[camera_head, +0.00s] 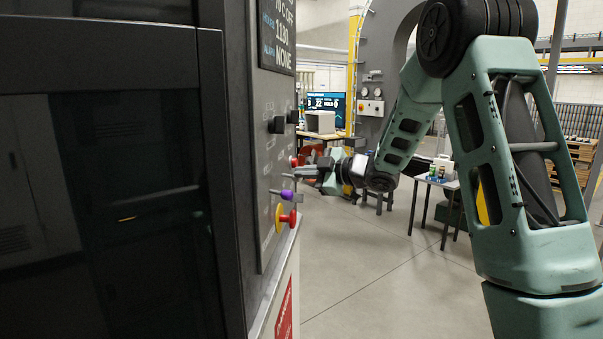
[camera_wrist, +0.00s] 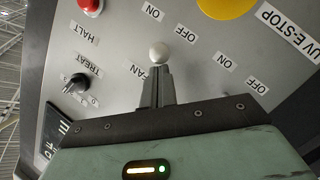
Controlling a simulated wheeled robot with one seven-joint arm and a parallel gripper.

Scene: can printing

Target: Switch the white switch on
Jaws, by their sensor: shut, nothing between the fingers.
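The white switch is a small round white knob (camera_wrist: 158,54) on the grey control panel (camera_wrist: 115,55). In the wrist view it sits just beyond my fingertips, near the FAN label and among ON and OFF labels. My gripper (camera_wrist: 156,72) is shut and empty, its fingertips at the knob's base. I cannot tell whether they touch it, and they hide the lever below. In the head view, my gripper (camera_head: 300,171) reaches from the right to the panel's face, where the white knob is not clearly visible. The switch position is unclear.
A red HALT button (camera_wrist: 90,6), a black TREAT knob (camera_wrist: 80,83) and a yellow E-STOP base (camera_wrist: 226,6) surround the switch. The head view shows a purple knob (camera_head: 287,194) below my gripper. A dark machine door (camera_head: 120,190) fills the left; open floor (camera_head: 365,270) lies right.

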